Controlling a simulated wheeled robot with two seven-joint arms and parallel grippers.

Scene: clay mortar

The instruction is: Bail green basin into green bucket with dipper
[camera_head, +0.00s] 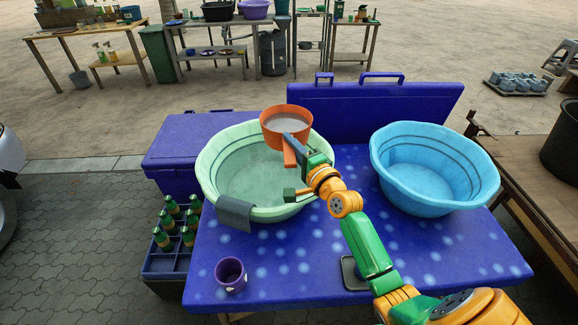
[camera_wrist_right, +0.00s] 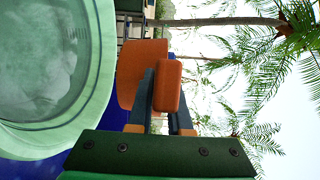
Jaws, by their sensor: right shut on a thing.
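The pale green basin (camera_head: 213,165) sits on the left of the blue speckled table and holds cloudy, pale liquid; part of it also shows in the right wrist view (camera_wrist_right: 95,95). The orange dipper (camera_head: 272,138) is above the basin's far right part, upright or nearly so, with greyish liquid inside. My right gripper (camera_head: 294,146) is shut on the dipper's handle; in the wrist view the orange handle (camera_wrist_right: 168,86) lies between its dark fingers. A tall green bin (camera_head: 158,54) stands far back; I cannot tell whether it is the green bucket. My left gripper is out of view.
A blue basin (camera_head: 425,190) stands at the table's right. A dark cloth (camera_head: 235,213) hangs over the green basin's near rim. A purple cup (camera_head: 230,277) is at the front left. A crate of green bottles (camera_head: 165,262) stands left of the table.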

